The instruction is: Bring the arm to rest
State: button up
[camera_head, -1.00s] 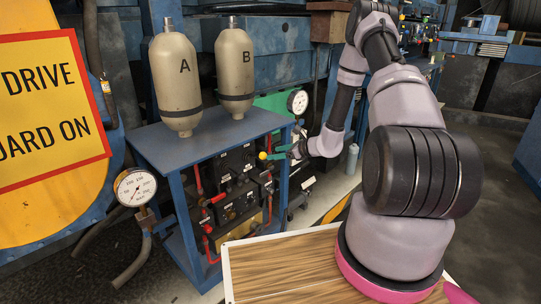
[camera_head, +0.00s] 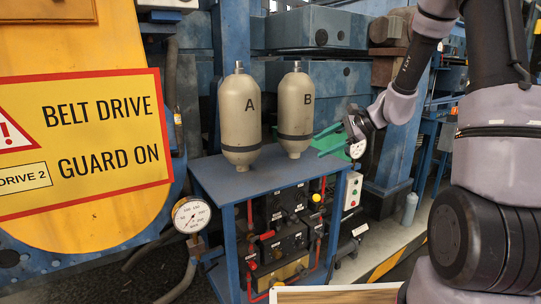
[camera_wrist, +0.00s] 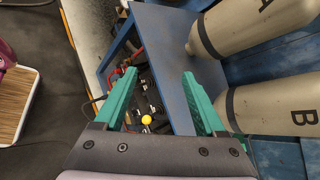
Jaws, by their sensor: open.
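My gripper (camera_head: 322,142) is raised beside the right edge of the blue table, right of bottle B, its green fingers pointing left. In the wrist view my gripper (camera_wrist: 159,75) has its two green fingers spread wide with nothing held between them. A yellow ball knob (camera_wrist: 146,119) shows through the gap, farther off. In the head view the yellow knob (camera_head: 316,197) is below my gripper, on the equipment under the table. My arm reaches in from the right, its elbow bent high.
Two beige bottles, A (camera_head: 240,118) and B (camera_head: 295,112), stand upright on the blue table (camera_head: 215,180), close to my fingers. A dial gauge (camera_head: 191,215) stands at front left. A yellow belt guard (camera_head: 80,130) fills the left. A grey bottle (camera_head: 410,208) stands at right.

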jog(key=s+d+r+n+t+h, duration=0.1)
jog(key=s+d+r+n+h, duration=0.1)
jog(key=s+r, duration=0.3)
jog(key=s+d+r+n+t+h, duration=0.1)
jog(key=s+d+r+n+h, duration=0.2)
jog(key=s, duration=0.9)
jog(key=s+d+r+n+t+h, duration=0.1)
jog(key=s+d+r+n+h, duration=0.1)
jog(key=s+r+n, duration=0.3)
jog(key=s+r+h, duration=0.1)
jog(key=s+r, duration=0.2)
jog(key=r, duration=0.1)
jog(key=shift+s+d+r, duration=0.2)
jog(key=shift+d+r, duration=0.05)
